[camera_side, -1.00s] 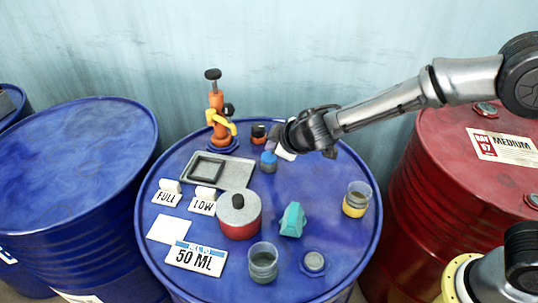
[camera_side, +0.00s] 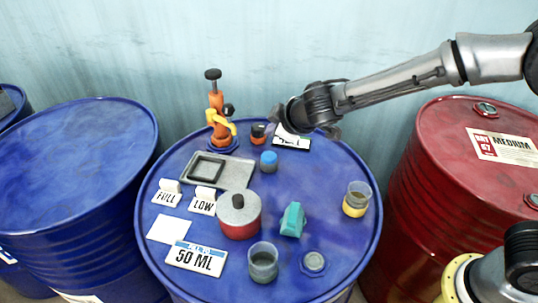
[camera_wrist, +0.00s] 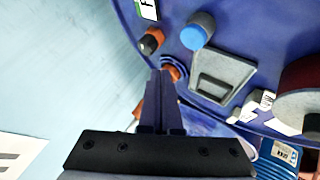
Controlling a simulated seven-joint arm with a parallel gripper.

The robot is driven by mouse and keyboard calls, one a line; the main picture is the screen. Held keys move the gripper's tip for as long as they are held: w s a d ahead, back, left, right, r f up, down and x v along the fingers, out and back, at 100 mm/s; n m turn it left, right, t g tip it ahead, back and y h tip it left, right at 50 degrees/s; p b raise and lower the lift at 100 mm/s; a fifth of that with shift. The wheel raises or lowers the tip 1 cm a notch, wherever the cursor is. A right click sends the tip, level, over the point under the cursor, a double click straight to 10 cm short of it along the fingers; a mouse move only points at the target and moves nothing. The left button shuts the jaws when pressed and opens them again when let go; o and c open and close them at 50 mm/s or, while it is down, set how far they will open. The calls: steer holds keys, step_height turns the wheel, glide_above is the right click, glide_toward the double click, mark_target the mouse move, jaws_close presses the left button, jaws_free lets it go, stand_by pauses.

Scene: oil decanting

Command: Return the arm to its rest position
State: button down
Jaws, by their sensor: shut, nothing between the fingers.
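My gripper (camera_side: 273,120) hangs above the back edge of the middle blue drum (camera_side: 330,240) in the side view, near a small black-and-orange object and a white label (camera_side: 292,138). In the wrist view my gripper (camera_wrist: 161,75) has its two dark fingers together with nothing between them. My arm reaches in from the upper right. The gripper appears clear of the things on the drum top, and its body overlaps part of the label.
An orange hand pump (camera_side: 217,120) stands left of my gripper. A blue-capped jar (camera_side: 268,162), grey tray (camera_side: 238,176), red pot (camera_side: 239,220), teal block (camera_side: 292,220), yellow-bottomed beaker (camera_side: 356,200) and grey-filled beaker (camera_side: 263,265) crowd the drum top. A red drum (camera_side: 425,190) stands right.

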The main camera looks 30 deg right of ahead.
stand_by(0.3)
steer(key=s+d+r+m+t+h, duration=0.1)
steer(key=s+d+r+m, duration=0.1)
steer(key=d+r, duration=0.45)
steer(key=s+d+r+m+h, duration=0.1)
steer(key=d+r+m, duration=0.2)
steer(key=d+r, duration=0.4)
steer(key=s+d+r+m, duration=0.2)
steer(key=s+d+r, duration=0.2)
steer(key=s+d, duration=0.3)
steer(key=s+d+f+m+g, duration=0.1)
steer(key=s+d+m, duration=0.1)
steer(key=s, duration=1)
steer(key=s+a+f+g+y, duration=0.2)
steer(key=s+f, duration=0.6)
steer(key=s, duration=0.4)
steer(key=shift+a+f+n+g, duration=0.35)
steer(key=shift+a+g, duration=0.45)
steer(key=shift+a, duration=0.4)
